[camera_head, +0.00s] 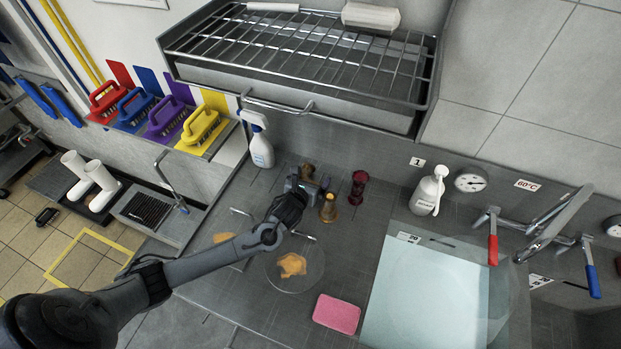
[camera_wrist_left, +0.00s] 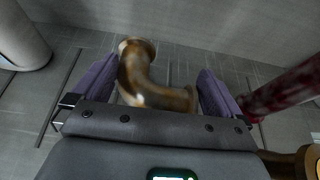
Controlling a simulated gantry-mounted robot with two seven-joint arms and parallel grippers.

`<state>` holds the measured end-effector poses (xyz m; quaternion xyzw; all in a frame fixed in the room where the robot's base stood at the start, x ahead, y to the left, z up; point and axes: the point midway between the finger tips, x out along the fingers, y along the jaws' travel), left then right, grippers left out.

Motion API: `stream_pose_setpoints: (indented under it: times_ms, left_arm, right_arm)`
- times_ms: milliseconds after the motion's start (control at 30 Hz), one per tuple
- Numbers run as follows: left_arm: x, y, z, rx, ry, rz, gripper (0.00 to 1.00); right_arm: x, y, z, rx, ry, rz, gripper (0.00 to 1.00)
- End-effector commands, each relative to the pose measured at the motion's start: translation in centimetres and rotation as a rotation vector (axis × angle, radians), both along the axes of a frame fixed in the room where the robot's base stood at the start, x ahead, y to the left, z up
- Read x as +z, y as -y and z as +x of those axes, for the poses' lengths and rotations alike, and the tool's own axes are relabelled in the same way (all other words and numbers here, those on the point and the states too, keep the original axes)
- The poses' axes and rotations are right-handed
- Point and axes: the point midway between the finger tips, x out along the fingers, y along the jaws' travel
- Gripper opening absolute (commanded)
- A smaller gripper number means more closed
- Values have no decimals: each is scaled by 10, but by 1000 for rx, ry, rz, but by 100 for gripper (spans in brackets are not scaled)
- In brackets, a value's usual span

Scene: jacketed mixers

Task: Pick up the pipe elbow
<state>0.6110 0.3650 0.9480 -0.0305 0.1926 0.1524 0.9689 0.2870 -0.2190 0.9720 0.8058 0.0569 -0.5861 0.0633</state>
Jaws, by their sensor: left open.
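The brown, brassy pipe elbow (camera_wrist_left: 137,72) lies between the two purple fingers of my left gripper (camera_wrist_left: 158,68) in the left wrist view. The fingers are apart, with a visible gap on the left side; the right finger is close to the elbow's lower flange. In the head view the elbow (camera_head: 307,171) shows just behind my left gripper (camera_head: 305,185), partly hidden by it. I cannot tell whether either finger touches it. My right gripper is not in view.
A brass fitting (camera_head: 328,208) stands just right of the gripper, and a dark red fitting (camera_head: 358,187) beyond it. A white spray bottle (camera_head: 260,148) stands behind left. A pink sponge (camera_head: 337,313) lies in front. A wire rack (camera_head: 300,50) overhangs the back.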

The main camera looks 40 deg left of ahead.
Motion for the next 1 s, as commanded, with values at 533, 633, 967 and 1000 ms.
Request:
stream_pose_setpoints:
  times_ms: [533, 633, 967, 1000]
  left_arm:
    - [0, 0, 0, 0, 0, 1, 45]
    - [1, 0, -1, -1, -2, 1, 45]
    - [42, 0, 1, -1, 6, 2, 37]
    - [49, 0, 1, -1, 5, 2, 37]
  right_arm:
    - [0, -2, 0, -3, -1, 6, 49]
    - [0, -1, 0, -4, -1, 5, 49]
    - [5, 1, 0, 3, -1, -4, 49]
    - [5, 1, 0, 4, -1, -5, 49]
